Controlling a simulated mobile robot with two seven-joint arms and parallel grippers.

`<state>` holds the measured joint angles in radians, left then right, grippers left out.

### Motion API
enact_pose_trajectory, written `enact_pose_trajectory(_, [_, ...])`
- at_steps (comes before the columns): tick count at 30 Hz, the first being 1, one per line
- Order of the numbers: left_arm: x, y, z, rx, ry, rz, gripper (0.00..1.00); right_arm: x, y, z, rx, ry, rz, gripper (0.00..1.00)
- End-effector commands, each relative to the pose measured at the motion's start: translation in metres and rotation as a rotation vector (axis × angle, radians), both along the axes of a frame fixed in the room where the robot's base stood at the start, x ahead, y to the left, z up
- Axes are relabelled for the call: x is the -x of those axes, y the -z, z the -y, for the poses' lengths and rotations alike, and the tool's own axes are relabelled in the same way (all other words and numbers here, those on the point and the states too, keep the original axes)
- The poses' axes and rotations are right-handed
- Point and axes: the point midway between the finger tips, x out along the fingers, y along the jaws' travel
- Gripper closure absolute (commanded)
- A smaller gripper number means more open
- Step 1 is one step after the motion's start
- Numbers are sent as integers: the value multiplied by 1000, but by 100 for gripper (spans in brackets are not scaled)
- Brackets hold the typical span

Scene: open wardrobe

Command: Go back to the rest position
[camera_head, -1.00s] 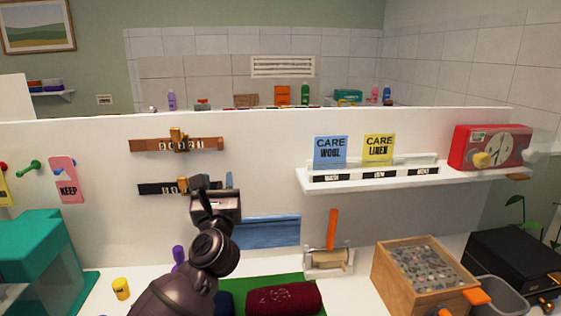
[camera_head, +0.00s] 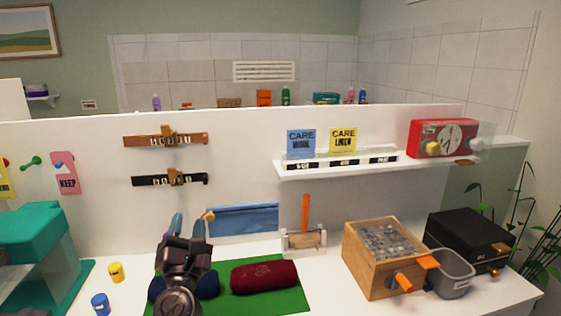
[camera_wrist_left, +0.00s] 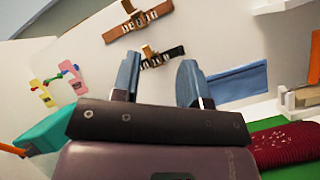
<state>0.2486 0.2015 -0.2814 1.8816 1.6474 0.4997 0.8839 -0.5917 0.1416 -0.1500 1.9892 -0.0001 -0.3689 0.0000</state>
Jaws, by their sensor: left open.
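My left gripper (camera_head: 189,226) is in the lower middle of the head view, with its two blue-grey fingers apart and nothing between them. In the left wrist view, the open fingers (camera_wrist_left: 158,82) point toward the white panel. The gripper is below the black slider bar (camera_head: 150,181) and the brown slider bar (camera_head: 145,141), apart from both. It is in front of the left part of the green mat (camera_head: 296,298), left of the dark red roll (camera_head: 264,277). My right gripper is not in view.
A blue cloth (camera_head: 243,220) hangs behind the mat. A yellow pot (camera_head: 116,272) and a blue pot (camera_head: 100,304) stand at left beside a teal case (camera_head: 35,248). A wooden box (camera_head: 370,273), grey bin (camera_head: 452,282) and black box (camera_head: 468,240) stand at right.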

Motion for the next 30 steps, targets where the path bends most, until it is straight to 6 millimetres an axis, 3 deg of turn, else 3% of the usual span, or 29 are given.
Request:
enact_pose_trajectory(8, [55, 86, -8, -666, -157, -98, 60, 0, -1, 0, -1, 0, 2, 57])
enact_pose_trajectory(15, [111, 174, -15, -1290, -213, -233, 60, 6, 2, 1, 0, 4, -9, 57])
enact_pose_trajectory(24, [201, 285, -44, -2060, -114, -423, 60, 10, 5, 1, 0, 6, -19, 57])
enact_pose_trajectory(30, [261, 335, -71, -2452, 29, -515, 60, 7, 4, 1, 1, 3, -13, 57])
